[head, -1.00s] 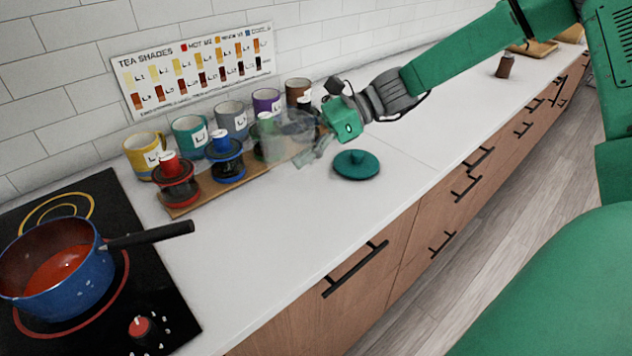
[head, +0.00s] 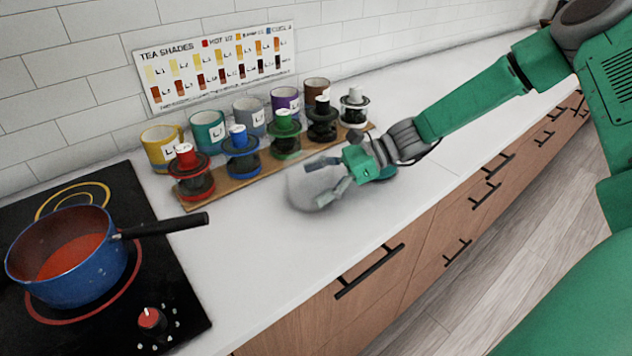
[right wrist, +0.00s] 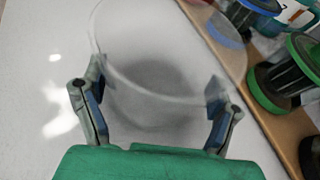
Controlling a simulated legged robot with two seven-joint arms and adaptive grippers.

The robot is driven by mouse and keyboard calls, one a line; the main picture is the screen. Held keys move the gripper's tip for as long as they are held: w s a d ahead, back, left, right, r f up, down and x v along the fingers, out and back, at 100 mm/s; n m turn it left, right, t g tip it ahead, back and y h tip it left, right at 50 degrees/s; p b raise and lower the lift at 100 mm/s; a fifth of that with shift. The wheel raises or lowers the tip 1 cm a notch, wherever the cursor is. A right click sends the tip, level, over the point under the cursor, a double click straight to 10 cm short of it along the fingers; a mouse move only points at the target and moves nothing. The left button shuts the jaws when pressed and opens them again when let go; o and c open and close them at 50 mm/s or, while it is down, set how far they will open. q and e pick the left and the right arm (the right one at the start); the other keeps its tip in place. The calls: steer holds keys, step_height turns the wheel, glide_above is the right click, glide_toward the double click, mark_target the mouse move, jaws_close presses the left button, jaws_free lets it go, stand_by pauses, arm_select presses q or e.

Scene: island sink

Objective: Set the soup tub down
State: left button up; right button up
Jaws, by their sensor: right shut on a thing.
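The soup tub (head: 303,193) is a clear, empty-looking round container. My right gripper (head: 327,178) is shut on it, with one finger on each side. The right wrist view shows the tub (right wrist: 165,95) between the two fingers of the gripper (right wrist: 158,100). The tub is over the white counter in front of the wooden board, very low, with a soft shadow under it. I cannot tell whether its base touches the counter. A teal lid (head: 390,173) lies on the counter, mostly hidden behind my right gripper. My left gripper is not in view.
A wooden board (head: 225,187) with several colored-lid jars lies behind the tub, with several mugs (head: 208,131) behind it. A blue pot (head: 67,262) of red soup sits on the black cooktop (head: 185,300) at left. Counter left of the tub (head: 255,240) is clear.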

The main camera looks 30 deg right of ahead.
steer(key=o, duration=1.1)
steer(key=shift+d+f, duration=0.1)
steer(key=shift+f, duration=0.05)
steer(key=shift+d, duration=0.1)
steer(key=shift+d+r, duration=0.15)
steer(key=shift+r, duration=0.1)
steer(key=p+v, duration=0.2)
steer(key=v, duration=0.9)
steer(key=shift+s+d+r, duration=0.1)
steer(key=shift+s+d, duration=0.1)
steer(key=shift+s, duration=0.05)
